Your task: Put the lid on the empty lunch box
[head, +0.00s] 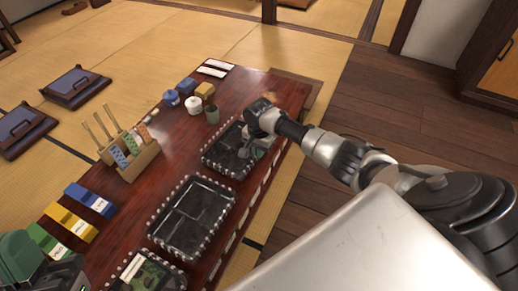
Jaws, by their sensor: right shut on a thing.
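Several dark lunch boxes with pale beaded rims stand in a row along the right side of the low red-brown table. The middle lunch box (178,238) is open and looks empty, with dividers inside. The far lunch box (213,160) is partly hidden by my right gripper (247,149). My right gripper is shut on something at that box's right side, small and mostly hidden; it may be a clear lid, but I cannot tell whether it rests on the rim. The near lunch box (118,285), cut by the bottom edge, shows green contents.
A wooden holder (133,167) with upright sticks, coloured boxes (72,223), a white pot (193,105) and a dark cup (212,114) stand on the table (262,92). Floor cushions (75,86) lie left. Wooden floor at right is clear.

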